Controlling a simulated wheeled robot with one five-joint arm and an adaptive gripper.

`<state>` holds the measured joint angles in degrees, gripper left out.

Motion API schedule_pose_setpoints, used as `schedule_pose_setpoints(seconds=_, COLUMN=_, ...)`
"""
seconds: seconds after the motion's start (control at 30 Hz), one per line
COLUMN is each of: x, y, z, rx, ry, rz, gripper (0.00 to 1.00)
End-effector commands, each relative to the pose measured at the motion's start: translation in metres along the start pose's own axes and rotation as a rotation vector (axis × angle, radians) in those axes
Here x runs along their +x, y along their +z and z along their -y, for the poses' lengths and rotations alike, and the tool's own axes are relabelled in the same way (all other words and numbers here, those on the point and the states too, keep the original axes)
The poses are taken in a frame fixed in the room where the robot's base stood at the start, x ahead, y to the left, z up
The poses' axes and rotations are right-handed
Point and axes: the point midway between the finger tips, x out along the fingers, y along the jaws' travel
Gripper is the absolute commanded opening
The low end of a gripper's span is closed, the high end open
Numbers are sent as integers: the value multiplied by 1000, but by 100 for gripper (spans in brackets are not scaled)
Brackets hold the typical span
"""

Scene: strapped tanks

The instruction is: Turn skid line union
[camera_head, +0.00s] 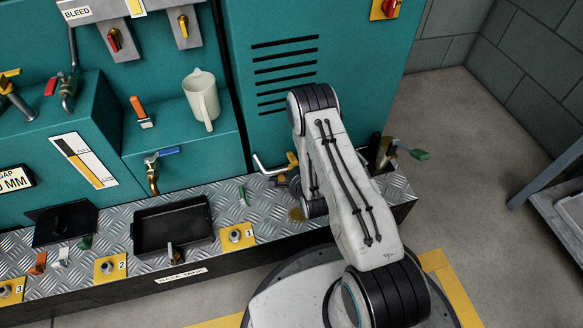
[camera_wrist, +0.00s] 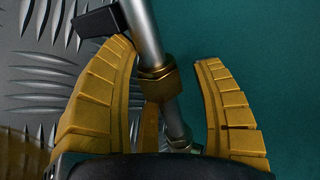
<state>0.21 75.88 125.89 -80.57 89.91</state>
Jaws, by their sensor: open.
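The skid line union shows in the wrist view as a brass hex nut (camera_wrist: 157,82) on a slanted grey metal pipe (camera_wrist: 142,32). My gripper (camera_wrist: 160,55) is open. Its yellow ribbed fingers stand on either side of the pipe and nut, with a visible gap on the right; the left finger is closer to the nut. In the head view the bent silver pipe (camera_head: 265,168) runs along the foot of the teal cabinet to my yellow fingers (camera_head: 291,163). My arm hides part of the gripper there, and the nut cannot be made out.
A dark block (camera_wrist: 95,22) sits beside the pipe near the left fingertip. A green-handled valve (camera_head: 418,154) stands right of my arm. A black tray (camera_head: 172,226) lies on the diamond-plate skid (camera_head: 112,230). A beige mug (camera_head: 201,100) stands on the teal ledge.

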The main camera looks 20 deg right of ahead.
Motion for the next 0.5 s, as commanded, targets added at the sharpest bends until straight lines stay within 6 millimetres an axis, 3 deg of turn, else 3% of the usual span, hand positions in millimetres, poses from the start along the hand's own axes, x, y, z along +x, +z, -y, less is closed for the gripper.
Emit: schedule_pose_setpoints(seconds=0.5, x=-34, y=0, z=2, rx=0, ry=2, rz=0, gripper=64)
